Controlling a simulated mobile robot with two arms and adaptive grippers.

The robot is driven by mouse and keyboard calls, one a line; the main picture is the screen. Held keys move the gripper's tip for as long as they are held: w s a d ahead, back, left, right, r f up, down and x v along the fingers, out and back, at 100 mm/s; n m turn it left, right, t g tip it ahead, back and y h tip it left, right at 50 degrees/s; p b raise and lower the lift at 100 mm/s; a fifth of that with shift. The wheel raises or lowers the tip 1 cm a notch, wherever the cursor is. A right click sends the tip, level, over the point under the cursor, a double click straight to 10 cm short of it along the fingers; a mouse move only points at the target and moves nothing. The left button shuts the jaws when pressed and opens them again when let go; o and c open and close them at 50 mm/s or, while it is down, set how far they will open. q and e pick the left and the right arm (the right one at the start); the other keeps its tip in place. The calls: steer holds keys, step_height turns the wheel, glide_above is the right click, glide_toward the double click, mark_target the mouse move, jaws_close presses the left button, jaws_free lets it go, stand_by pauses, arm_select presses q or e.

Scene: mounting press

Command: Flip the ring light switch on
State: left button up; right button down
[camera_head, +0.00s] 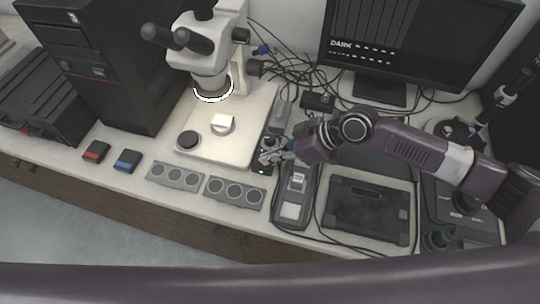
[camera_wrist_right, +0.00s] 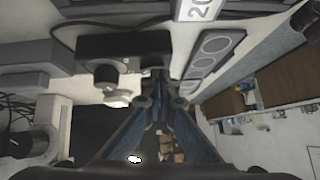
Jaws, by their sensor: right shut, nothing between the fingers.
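The ring light (camera_head: 213,92) under the microscope head glows bright white. A small dark control box (camera_head: 262,169) sits on the bench just right of the microscope base, with a small green spot on its front. In the right wrist view the box (camera_wrist_right: 125,46) shows a round knob at its left and a small dark part, perhaps the switch, at its right. My right gripper (camera_head: 273,155) is shut and empty, with its tips at the box; in the wrist view the tips (camera_wrist_right: 161,96) are close below that dark part. Contact and the switch position are unclear. My left gripper is out of view.
The microscope (camera_head: 205,57) stands left of my right gripper. A grey device (camera_head: 293,205) is close to its right, and panels with round dials (camera_head: 235,192) lie in front. Cables (camera_head: 290,75) run behind. A tablet (camera_head: 368,209) and monitor (camera_head: 415,40) are further right.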

steer(key=shift+s+f, duration=0.15)
steer(key=shift+f, duration=0.1)
steer(key=shift+d, duration=0.1)
